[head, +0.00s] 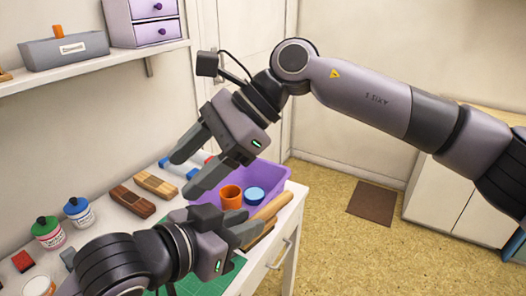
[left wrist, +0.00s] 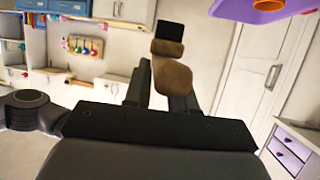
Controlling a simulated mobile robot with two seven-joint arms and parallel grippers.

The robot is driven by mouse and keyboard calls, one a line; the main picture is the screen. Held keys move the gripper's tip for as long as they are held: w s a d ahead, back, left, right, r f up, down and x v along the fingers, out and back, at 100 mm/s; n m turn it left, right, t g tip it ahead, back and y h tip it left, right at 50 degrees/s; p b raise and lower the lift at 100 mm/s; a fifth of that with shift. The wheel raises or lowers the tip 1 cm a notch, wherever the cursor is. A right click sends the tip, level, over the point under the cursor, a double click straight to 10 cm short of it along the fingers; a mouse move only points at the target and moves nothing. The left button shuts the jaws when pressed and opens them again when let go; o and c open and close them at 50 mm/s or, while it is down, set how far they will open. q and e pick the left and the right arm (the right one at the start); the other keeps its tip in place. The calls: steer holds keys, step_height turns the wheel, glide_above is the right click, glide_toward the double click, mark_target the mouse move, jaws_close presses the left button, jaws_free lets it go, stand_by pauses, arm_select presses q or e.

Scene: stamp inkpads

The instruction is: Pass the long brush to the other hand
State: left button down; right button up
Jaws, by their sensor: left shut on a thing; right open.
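The long brush (head: 273,207) shows as a tan wooden piece at the fingers of my left gripper (head: 250,226), near the table's right edge. My left gripper is shut on it. In the left wrist view the brush (left wrist: 172,76) is a brown rounded body between the fingers, with a dark square end beyond. The fingers hide part of it. My right gripper (head: 184,172) is open and empty. Its fingers point down and left, above and to the left of the left gripper, apart from the brush.
A purple tray (head: 276,177) with an orange cup (head: 231,196) and a blue round item (head: 254,194) stands behind the left gripper. Wooden blocks (head: 133,201) and ink bottles (head: 47,232) stand to the left. A green mat (head: 205,283) lies in front.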

steer(key=w+d+f+n+t+h, duration=0.1)
steer(key=w+d+n+t+h, duration=0.1)
steer(key=d+h, duration=0.2)
steer(key=t+h, duration=0.1)
steer(key=h, duration=0.5)
glide_toward(263, 208)
steer(key=shift+n, duration=0.3)
step_height(263, 208, down, 11)
steer(key=shift+d+f, duration=0.1)
steer(key=shift+d, duration=0.05)
steer(key=shift+c, duration=0.3)
steer(key=c, duration=1.1)
arm_select(q)
steer(key=c, duration=0.8)
jaws_free()
steer(key=shift+c, duration=0.2)
